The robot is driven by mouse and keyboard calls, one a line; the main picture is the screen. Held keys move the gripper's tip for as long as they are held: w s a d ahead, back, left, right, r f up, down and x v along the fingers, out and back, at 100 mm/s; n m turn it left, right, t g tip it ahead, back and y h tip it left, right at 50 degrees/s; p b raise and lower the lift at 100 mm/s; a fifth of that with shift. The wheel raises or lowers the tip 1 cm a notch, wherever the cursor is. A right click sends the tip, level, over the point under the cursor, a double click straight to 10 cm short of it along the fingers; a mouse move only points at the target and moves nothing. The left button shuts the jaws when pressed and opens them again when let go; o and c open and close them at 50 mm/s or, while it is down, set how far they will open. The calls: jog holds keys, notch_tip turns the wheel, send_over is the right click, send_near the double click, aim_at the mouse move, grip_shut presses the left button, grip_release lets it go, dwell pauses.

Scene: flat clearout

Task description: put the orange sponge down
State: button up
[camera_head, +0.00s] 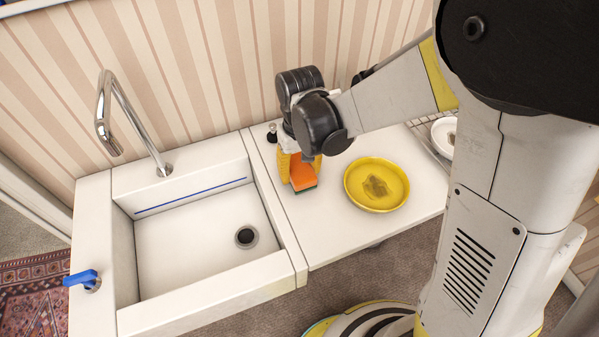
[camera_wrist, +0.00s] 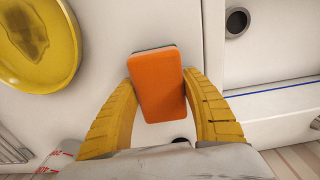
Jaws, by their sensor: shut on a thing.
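The orange sponge (camera_head: 303,175) is between the yellow fingers of my gripper (camera_head: 300,168), over the white counter left of the yellow dish. In the wrist view the orange sponge (camera_wrist: 158,84) shows its broad orange face, with a thin dark green edge at its far end. The fingers of my gripper (camera_wrist: 160,100) are shut on its two sides. I cannot tell whether the sponge's lower end touches the counter (camera_head: 330,225).
A yellow dish (camera_head: 360,198) with a dark brown stain stands right of the sponge. The white sink (camera_head: 190,240) with a chrome tap (camera_head: 130,110) is to the left. A small dark-topped item (camera_head: 272,133) stands behind my gripper. A wire rack (camera_head: 428,130) holds white dishware at right.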

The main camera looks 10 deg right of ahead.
aim_at(301, 168)
jog(key=o, duration=1.2)
jog(key=shift+f, duration=0.1)
jog(key=shift+o, duration=0.2)
notch_tip(301, 168, up, 12)
jog(key=p, duration=0.4)
jog(key=shift+f+p, duration=0.25)
jog(key=shift+p, duration=0.1)
jog(key=s+d+r+m+t, duration=0.1)
jog(key=s+d+r+t, duration=0.2)
jog(key=s+d+r, duration=0.1)
jog(key=s+d+r+m+t, duration=0.2)
jog(key=s+d+r+t, duration=0.2)
jog(key=d, duration=0.5)
jog(key=s+r, duration=0.1)
jog(key=s, duration=0.1)
jog(key=shift+s+d+r, duration=0.15)
jog(key=shift+s+d, duration=0.1)
jog(key=shift+s, duration=0.15)
